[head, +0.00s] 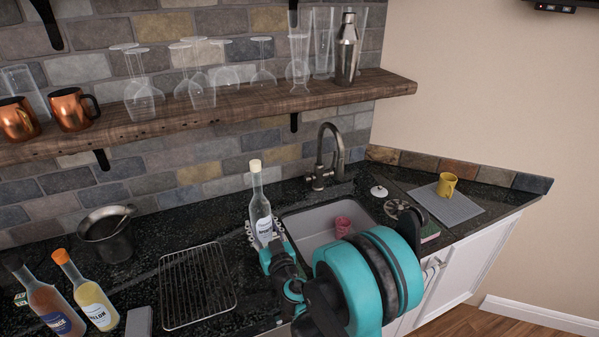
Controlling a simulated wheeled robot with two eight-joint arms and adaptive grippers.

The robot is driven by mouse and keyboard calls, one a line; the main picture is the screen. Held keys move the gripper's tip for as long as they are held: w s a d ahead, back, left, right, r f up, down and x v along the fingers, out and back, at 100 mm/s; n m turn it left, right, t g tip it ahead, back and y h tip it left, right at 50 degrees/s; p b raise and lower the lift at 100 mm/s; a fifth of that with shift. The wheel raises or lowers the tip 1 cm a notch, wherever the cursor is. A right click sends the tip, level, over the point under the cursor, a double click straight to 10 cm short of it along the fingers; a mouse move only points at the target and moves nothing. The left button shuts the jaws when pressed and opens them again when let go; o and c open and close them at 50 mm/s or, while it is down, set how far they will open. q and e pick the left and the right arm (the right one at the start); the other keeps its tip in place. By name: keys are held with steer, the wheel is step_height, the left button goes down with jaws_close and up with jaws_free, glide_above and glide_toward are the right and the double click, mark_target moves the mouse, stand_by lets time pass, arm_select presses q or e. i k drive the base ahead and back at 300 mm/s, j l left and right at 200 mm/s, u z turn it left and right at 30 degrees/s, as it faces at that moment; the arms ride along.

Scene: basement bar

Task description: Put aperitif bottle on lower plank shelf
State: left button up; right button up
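A clear bottle (260,210) with a cream cap and pale label stands nearly upright above the dark counter, left of the sink. I take it as the aperitif bottle; its label is too small to read surely. My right gripper (263,232) has its fingers on both sides of the bottle's lower body and looks shut on it. The bottle's base is hidden by the gripper, so I cannot tell whether it touches the counter. The wooden plank shelf (235,112) runs along the stone wall above. My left gripper is not in view.
The shelf holds copper mugs (72,109), several stemmed glasses, tall glasses and a shaker (346,48); its right end is bare. A faucet (322,157) rises behind the sink (300,222). A wire rack (196,285), metal pot (107,235) and two bottles (88,292) stand left.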

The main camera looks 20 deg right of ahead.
mark_target(395, 80)
steer(key=l, duration=2.15)
